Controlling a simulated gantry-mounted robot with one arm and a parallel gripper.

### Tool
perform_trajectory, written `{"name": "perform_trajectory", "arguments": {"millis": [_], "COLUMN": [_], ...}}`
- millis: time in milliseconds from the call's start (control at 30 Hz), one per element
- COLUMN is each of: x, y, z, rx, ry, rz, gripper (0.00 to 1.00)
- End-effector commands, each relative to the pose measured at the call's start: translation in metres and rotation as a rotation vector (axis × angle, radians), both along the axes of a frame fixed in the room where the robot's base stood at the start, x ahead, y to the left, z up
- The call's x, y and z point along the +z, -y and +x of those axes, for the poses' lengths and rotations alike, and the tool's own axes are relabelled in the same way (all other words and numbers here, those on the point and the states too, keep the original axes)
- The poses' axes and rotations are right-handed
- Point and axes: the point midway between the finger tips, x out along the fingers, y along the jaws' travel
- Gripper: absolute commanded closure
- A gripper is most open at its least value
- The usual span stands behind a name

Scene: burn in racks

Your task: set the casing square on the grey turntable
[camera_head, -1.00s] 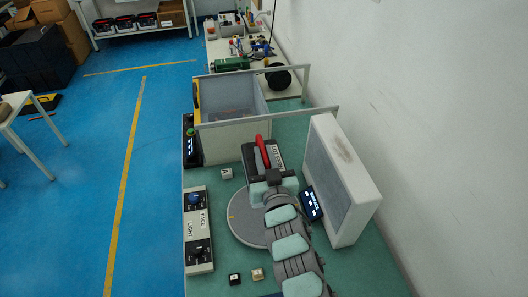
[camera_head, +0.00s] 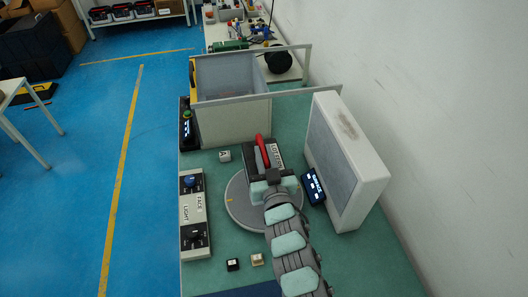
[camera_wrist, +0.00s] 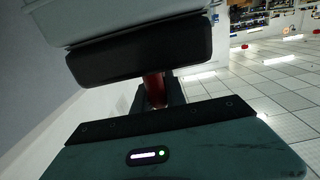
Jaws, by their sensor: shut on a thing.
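The casing is a dark box with a pale label and a red handle (camera_head: 260,150). In the head view my gripper (camera_head: 270,176) is at its near side and shut on it. In the wrist view a red part (camera_wrist: 155,88) shows between the dark jaw pads; most of the casing is hidden there. The grey turntable (camera_head: 241,206) is a round disc with a yellow mark, on the green bench. The casing appears over its far part, partly beyond the rim. My arm covers the disc's right side. I cannot tell whether the casing touches the disc.
A white-framed panel (camera_head: 347,165) stands close on the right, with a small display (camera_head: 313,186) beside it. A switch box (camera_head: 194,215) lies left of the disc. A grey open bin (camera_head: 233,122) stands behind. Small cubes (camera_head: 224,156) sit behind and in front of the disc.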

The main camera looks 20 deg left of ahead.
Motion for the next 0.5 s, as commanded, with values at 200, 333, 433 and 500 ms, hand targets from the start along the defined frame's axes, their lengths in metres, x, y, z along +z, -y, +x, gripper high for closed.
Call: {"name": "perform_trajectory", "arguments": {"millis": [200,333,433,500], "x": [-0.023,-0.035,-0.045,-0.052], "y": [-0.001,-0.001,-0.001,-0.001], "z": [-0.001,-0.001,0.000,0.000], "rx": [0.003,0.002,0.002,0.001], "ry": [0.002,0.002,0.001,0.001], "rz": [0.002,0.001,0.000,0.000], "gripper": [1.00,1.00,1.00,1.00]}}
